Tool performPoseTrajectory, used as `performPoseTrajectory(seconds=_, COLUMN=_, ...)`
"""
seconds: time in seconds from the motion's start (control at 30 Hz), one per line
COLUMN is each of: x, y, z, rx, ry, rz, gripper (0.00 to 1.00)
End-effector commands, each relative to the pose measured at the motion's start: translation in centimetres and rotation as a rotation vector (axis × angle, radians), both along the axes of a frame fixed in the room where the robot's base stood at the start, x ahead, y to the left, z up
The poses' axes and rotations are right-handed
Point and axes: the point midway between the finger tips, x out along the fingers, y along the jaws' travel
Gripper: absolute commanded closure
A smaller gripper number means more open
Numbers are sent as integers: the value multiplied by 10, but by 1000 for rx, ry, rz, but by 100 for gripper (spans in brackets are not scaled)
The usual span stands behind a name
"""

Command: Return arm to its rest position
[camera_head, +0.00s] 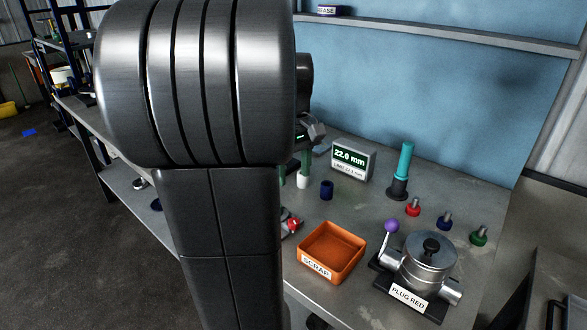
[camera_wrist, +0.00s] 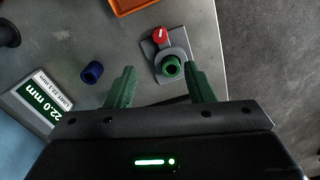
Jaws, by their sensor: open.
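My gripper (camera_wrist: 161,69) is open in the wrist view, with its two green fingers spread apart and nothing held between them. Beyond the fingers is a grey fixture (camera_wrist: 155,52) with a red knob (camera_wrist: 160,35) and a green ring-shaped part (camera_wrist: 171,67). I cannot tell the gap between the fingers and the fixture. In the head view my arm fills the left middle and hides most of the gripper (camera_head: 294,172). The fixture's red knob (camera_head: 293,225) shows partly beside the arm.
A dark blue cylinder (camera_head: 326,190), a 22.0 mm display (camera_head: 350,160) and an orange SCRAP bin (camera_head: 333,252) stand on the bench. To the right are a teal cylinder on a dark stand (camera_head: 403,170), red, blue and green knobbed plugs, and a metal PLUG RED device (camera_head: 428,262). A shelf (camera_head: 440,35) is behind.

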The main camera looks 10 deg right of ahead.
Motion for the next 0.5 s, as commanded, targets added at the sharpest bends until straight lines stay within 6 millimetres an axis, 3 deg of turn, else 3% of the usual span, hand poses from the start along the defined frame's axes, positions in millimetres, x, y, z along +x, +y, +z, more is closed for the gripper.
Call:
performPoseTrajectory(seconds=0.27, x=0, y=0, z=-6, rx=1, ry=1, rz=0, gripper=52)
performPoseTrajectory(seconds=0.5, x=-1, y=0, z=-43, rx=1, ry=6, rz=0, gripper=52)
